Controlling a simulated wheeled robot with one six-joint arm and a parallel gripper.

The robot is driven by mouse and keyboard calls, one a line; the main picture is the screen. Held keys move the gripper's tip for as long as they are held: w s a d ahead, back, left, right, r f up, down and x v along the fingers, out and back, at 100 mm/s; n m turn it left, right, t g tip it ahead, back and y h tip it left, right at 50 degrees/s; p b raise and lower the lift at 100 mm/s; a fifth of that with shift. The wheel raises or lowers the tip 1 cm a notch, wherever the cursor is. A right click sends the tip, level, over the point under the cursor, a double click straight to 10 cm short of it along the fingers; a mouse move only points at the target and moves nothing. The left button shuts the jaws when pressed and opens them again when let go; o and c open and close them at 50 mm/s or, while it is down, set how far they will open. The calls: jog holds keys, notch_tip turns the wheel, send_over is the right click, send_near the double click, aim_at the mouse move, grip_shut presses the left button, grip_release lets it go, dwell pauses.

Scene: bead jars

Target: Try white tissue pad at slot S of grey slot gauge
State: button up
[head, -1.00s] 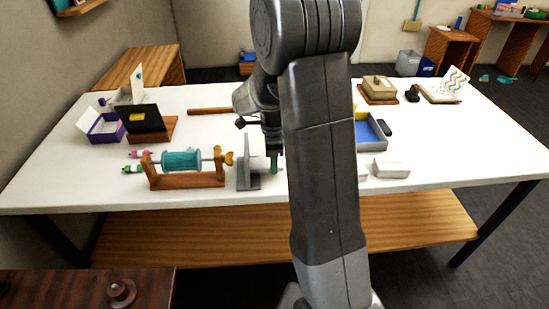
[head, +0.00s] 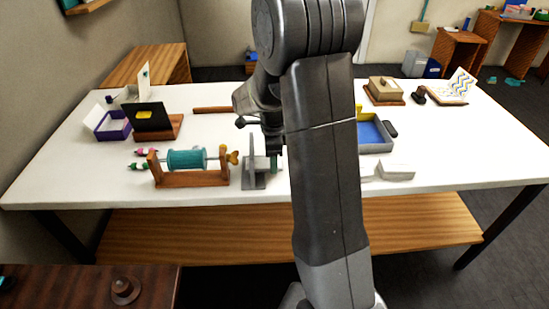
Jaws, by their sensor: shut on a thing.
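The grey slot gauge (head: 253,168) stands upright near the front middle of the white table, just right of the spool stand. My gripper (head: 274,153) points down close to the gauge's right side and is shut. A white piece (head: 262,163), probably the white tissue pad, shows between the gauge and the jaws. A green part (head: 278,164) shows at its right end. My arm hides much of the jaws and the area to the right. I cannot tell whether the white piece touches the gauge or which slot it faces.
A wooden stand (head: 190,178) with a teal spool (head: 187,159) is close on the left. White blocks (head: 397,171) and a blue-lined tray (head: 391,145) lie right of my arm. A purple box (head: 123,124) and dark panel (head: 152,117) stand back left.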

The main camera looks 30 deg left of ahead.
jog(key=shift+s+a, duration=0.2)
jog(key=shift+a, duration=0.05)
jog(key=shift+w+d, duration=0.1)
dwell(0.9)
jog(key=shift+w+d, duration=0.5)
jog(key=shift+d, duration=0.35)
jog(key=shift+w+d, duration=0.55)
jog(key=shift+d, duration=0.3)
jog(key=shift+w+d, duration=0.5)
jog(key=shift+d, duration=0.35)
jog(key=shift+r, duration=0.1)
notch_tip(320, 180, up, 9)
jog(key=p, duration=0.7)
